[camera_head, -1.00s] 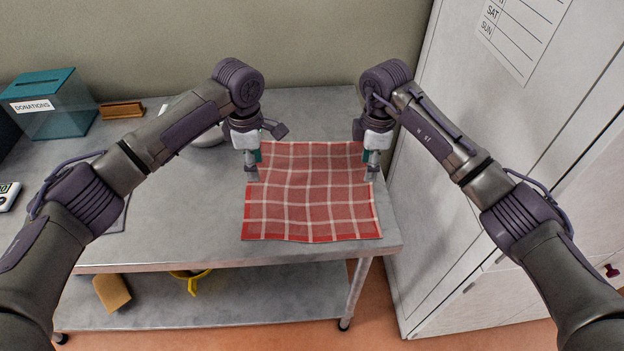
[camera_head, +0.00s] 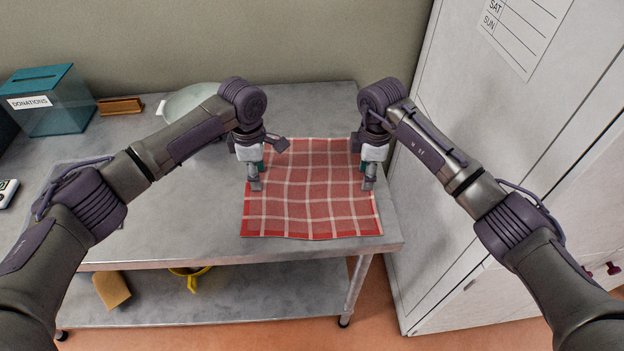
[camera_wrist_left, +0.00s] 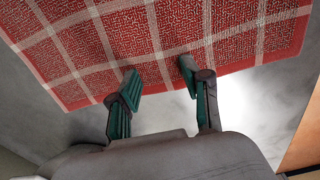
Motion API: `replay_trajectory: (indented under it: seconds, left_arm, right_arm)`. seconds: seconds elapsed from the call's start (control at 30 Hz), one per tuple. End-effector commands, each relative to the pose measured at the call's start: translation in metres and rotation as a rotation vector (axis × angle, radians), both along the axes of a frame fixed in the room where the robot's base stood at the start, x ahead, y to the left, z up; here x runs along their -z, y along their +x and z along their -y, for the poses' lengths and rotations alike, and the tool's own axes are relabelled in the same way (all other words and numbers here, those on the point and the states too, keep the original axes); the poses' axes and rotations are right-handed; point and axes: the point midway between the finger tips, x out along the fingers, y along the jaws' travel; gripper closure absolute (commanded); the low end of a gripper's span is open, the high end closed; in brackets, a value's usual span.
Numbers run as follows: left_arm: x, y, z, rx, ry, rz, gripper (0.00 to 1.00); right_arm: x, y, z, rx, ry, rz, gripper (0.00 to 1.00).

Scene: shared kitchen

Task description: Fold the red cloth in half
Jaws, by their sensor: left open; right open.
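The red checked cloth (camera_head: 312,200) with pale lines lies spread out and slightly wavy on the grey metal table. My left gripper (camera_head: 254,184) is open over the cloth's left edge. My right gripper (camera_head: 368,184) is open over its right edge, at about the same height in the picture. In the left wrist view, the cloth (camera_wrist_left: 150,40) fills the upper part, and the two spread fingers of my left gripper (camera_wrist_left: 160,82) reach over its border. No fabric shows pinched between them. Whether the fingertips touch the cloth I cannot tell.
A pale bowl (camera_head: 190,102) is partly hidden behind my left arm. A teal donations box (camera_head: 55,105) and a brown wooden block (camera_head: 120,106) stand at the back left. A white cabinet (camera_head: 470,70) stands close on the right. The table left of the cloth is mostly clear.

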Motion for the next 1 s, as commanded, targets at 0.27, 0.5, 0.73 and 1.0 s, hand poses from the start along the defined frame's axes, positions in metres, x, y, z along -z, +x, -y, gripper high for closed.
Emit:
replay_trajectory:
  seconds: [0.27, 0.5, 0.73, 1.0]
  left_arm:
    - [0.0025, -0.0005, 0.0000, 0.000, 0.000, -0.002, 0.52]
    - [0.0030, -0.0007, -0.0002, 0.000, 0.001, -0.002, 0.71]
    - [0.0038, -0.0009, -0.0004, 0.000, 0.001, -0.003, 0.90]
    - [0.0047, -0.0011, -0.0006, -0.001, 0.002, -0.004, 1.00]
  right_arm:
    - [0.0024, -0.0008, 0.0001, 0.000, -0.001, -0.003, 0.52]
    - [0.0029, -0.0010, 0.0002, 0.000, -0.001, -0.004, 0.71]
    - [0.0037, -0.0012, 0.0003, 0.000, -0.002, -0.004, 0.90]
    - [0.0048, -0.0014, 0.0005, 0.000, -0.002, -0.005, 1.00]
